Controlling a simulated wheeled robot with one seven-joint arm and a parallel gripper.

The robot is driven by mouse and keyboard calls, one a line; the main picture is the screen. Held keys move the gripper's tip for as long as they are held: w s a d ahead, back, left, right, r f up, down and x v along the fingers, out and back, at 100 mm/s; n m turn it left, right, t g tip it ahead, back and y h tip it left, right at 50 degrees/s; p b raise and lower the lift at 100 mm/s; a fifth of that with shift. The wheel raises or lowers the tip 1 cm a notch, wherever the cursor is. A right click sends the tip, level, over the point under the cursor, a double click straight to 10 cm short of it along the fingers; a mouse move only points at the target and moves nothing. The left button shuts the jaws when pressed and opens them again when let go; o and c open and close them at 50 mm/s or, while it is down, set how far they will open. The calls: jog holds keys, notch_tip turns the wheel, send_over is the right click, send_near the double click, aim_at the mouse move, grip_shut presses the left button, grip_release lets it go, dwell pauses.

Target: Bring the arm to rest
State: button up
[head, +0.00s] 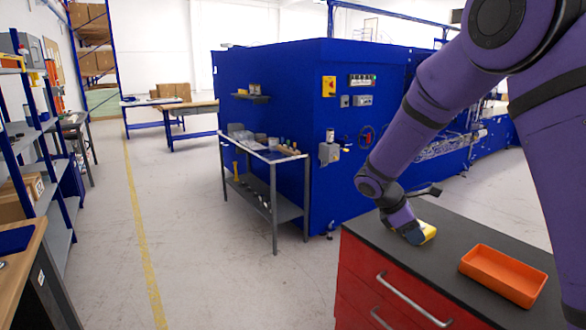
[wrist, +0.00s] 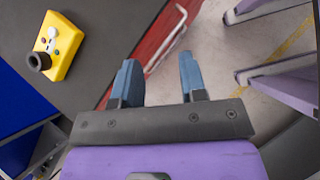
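My purple arm reaches down from the upper right in the head view, with my gripper (head: 413,235) low over the dark top of the red drawer cabinet (head: 390,285). In the wrist view my gripper (wrist: 160,82) has its two blue-grey fingers apart, with nothing between them. Behind the gap show the cabinet's red front, its handle and the floor. A yellow box (wrist: 56,46) with small buttons and a black round part lies on the dark top, apart from the fingers. It also shows in the head view (head: 428,231), partly hidden behind my gripper.
An orange tray (head: 503,273) lies on the cabinet top, right of my gripper, and looks empty. A large blue machine (head: 265,95) stands behind the cabinet. A grey side table (head: 262,156) holds small items. Shelves (head: 30,150) line the left; the floor between is clear.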

jog(key=s+d+r+m+t+y, duration=0.25)
jog(key=s+r+m+y, duration=0.6)
jog(key=s+r, duration=1.2)
jog(key=s+a+m+t, duration=0.2)
jog(key=s+m, duration=0.5)
jog(key=s, duration=0.4)
jog(key=shift+s+f+t+h, duration=0.2)
jog(key=shift+f+t+h, duration=0.15)
jog(key=shift+t, duration=0.4)
